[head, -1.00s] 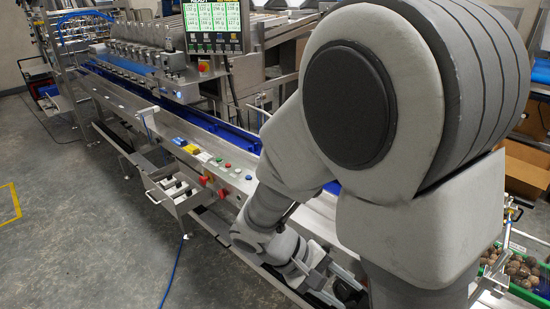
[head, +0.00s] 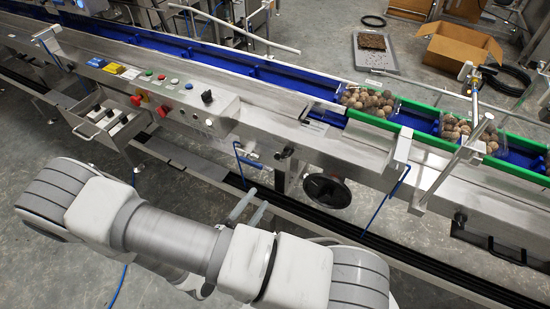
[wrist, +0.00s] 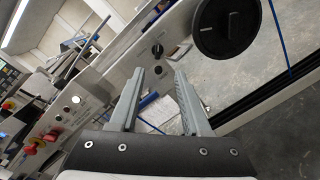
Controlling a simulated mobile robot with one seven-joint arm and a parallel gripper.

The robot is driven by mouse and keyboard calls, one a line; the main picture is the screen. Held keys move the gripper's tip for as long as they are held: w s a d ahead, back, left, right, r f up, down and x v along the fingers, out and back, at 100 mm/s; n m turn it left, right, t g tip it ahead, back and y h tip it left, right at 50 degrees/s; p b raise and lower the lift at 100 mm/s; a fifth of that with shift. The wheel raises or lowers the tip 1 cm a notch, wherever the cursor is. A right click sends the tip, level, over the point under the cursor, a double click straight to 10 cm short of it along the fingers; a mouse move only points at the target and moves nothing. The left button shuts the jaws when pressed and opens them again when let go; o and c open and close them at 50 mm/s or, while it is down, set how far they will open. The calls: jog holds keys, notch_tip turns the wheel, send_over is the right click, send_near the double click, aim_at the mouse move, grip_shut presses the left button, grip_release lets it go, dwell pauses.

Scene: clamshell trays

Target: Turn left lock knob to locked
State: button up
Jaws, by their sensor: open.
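My gripper (head: 259,197) is open and empty in front of the conveyor's front side. Its two grey fingers also show apart in the wrist view (wrist: 160,72). A small black knob (head: 285,152) sits on the conveyor's front face, right of the fingertips. Another small dark knob (head: 460,217) is far right along the same face. I cannot tell for sure which is the left lock knob, or how either is turned. A large black round disc (head: 327,191) hangs below the conveyor; it shows in the wrist view (wrist: 227,27) with a pale line, apart from the fingers.
An open drawer (head: 108,117) juts out at left. Clear trays of brown round items (head: 369,100) stand on the blue belt.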

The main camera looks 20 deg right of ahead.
jog(key=f, duration=0.1)
jog(key=b, duration=0.2)
send_near(284, 157)
jog(key=shift+n+t, duration=0.4)
jog(key=x, duration=0.9)
jog(key=shift+s+d+f, duration=0.1)
jog(key=shift+d+f, duration=0.05)
jog(key=shift+f, duration=0.05)
grip_shut()
